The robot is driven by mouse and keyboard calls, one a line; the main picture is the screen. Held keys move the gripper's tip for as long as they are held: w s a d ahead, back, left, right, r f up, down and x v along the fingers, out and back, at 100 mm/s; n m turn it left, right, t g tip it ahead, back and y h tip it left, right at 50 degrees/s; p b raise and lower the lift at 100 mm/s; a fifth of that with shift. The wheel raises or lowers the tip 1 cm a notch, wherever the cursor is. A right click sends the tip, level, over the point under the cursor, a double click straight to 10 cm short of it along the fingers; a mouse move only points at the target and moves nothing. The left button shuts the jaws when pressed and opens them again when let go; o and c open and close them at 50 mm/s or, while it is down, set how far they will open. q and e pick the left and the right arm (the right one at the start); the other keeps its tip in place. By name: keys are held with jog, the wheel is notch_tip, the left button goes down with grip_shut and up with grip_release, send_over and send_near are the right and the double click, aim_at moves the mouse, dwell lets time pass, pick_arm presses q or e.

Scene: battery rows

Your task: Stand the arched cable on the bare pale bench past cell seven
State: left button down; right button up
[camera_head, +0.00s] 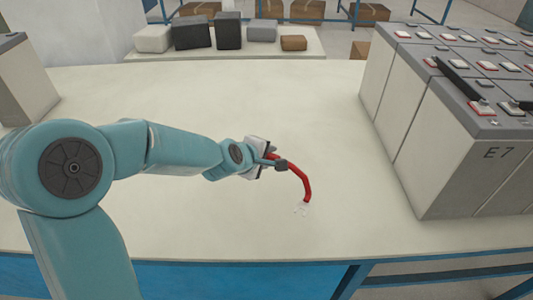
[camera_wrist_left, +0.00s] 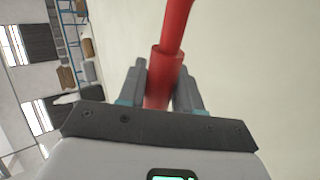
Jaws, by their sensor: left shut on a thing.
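The red arched cable (camera_head: 301,180) is over the bare pale bench (camera_head: 190,100), left of the battery block marked E7 (camera_head: 450,165). My left gripper (camera_head: 280,163) is shut on the cable's upper part. The cable curves down to the right from the jaws. Its pale lower end is at or just above the bench top; I cannot tell if it touches. In the left wrist view the cable (camera_wrist_left: 170,65) runs up from between the two grey fingers (camera_wrist_left: 163,88). Its other end is hidden by the gripper. My right gripper is not in view.
A dark bar (camera_head: 458,75) lies across terminals on top of the battery block. A grey cell (camera_head: 25,85) stands at the left edge. Black, grey and brown blocks (camera_head: 229,30) sit on a pale surface behind. The bench between is clear.

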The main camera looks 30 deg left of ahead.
pick_arm(q)
jog(key=shift+w+r+p, duration=0.15)
jog(key=shift+r+p, duration=0.05)
jog(key=shift+p, duration=0.45)
jog(key=shift+r+g+p, duration=0.1)
jog(key=shift+g+p, duration=0.2)
jog(key=shift+p, duration=0.45)
notch_tip(320, 180, down, 9)
jog(key=b, duration=0.9)
jog(key=shift+f+b, duration=0.75)
jog(key=shift+b, duration=0.15)
jog(key=shift+c, duration=0.4)
grip_release()
